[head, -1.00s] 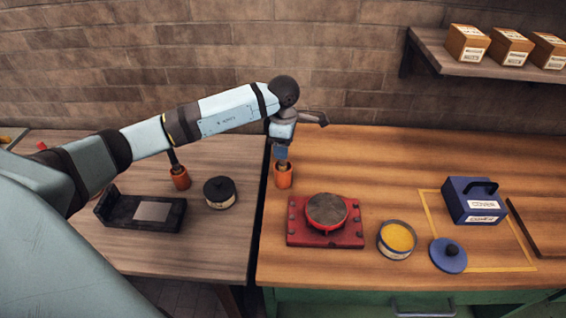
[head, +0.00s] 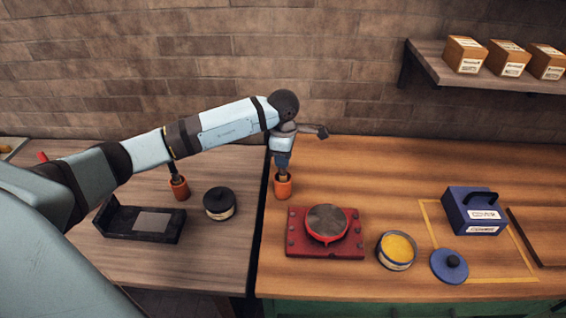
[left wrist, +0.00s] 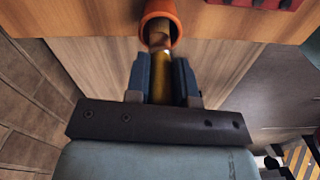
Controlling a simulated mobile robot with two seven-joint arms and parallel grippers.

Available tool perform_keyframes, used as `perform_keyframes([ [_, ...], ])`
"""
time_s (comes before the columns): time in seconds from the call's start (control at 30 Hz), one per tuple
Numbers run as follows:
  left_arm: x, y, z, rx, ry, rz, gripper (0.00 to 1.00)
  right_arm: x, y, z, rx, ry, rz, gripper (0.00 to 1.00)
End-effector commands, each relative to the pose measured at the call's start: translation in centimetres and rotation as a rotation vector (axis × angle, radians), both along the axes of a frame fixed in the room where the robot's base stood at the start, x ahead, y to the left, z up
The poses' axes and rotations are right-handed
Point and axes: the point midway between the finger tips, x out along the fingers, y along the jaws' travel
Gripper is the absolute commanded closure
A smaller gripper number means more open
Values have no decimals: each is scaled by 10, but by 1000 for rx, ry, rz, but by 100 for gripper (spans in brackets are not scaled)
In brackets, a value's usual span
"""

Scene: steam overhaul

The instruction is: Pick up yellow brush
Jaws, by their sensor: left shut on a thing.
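The yellow brush stands in an orange cup (head: 283,189) at the left end of the right-hand wooden bench. My left gripper (head: 282,169) is right above this cup. In the left wrist view my left gripper (left wrist: 168,75) is shut on the yellow brush (left wrist: 161,62), whose yellow handle lies between the two fingers. The far end of the brush is inside the orange cup (left wrist: 155,12) and hidden by it. My right gripper is not in view.
A second orange cup (head: 180,188) with a dark handle, a black round tin (head: 220,204) and a black tray (head: 120,224) are on the left bench. A red plate (head: 297,242) with a round lid, a yellow-filled tin (head: 397,249) and a blue box (head: 462,214) are right.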

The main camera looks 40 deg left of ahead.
Motion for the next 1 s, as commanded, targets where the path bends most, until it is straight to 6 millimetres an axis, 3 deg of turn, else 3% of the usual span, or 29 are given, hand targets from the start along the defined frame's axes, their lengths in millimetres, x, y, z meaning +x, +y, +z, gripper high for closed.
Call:
perform_keyframes([
  [0.27, 1, 0, 39, 1, -4, -1, 100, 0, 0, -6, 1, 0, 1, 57],
  [0.8, 0, 0, 169, -1, -4, -1, 100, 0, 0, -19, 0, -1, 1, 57],
  [1.0, 0, 0, 191, 0, 0, 0, 100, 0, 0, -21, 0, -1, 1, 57],
])
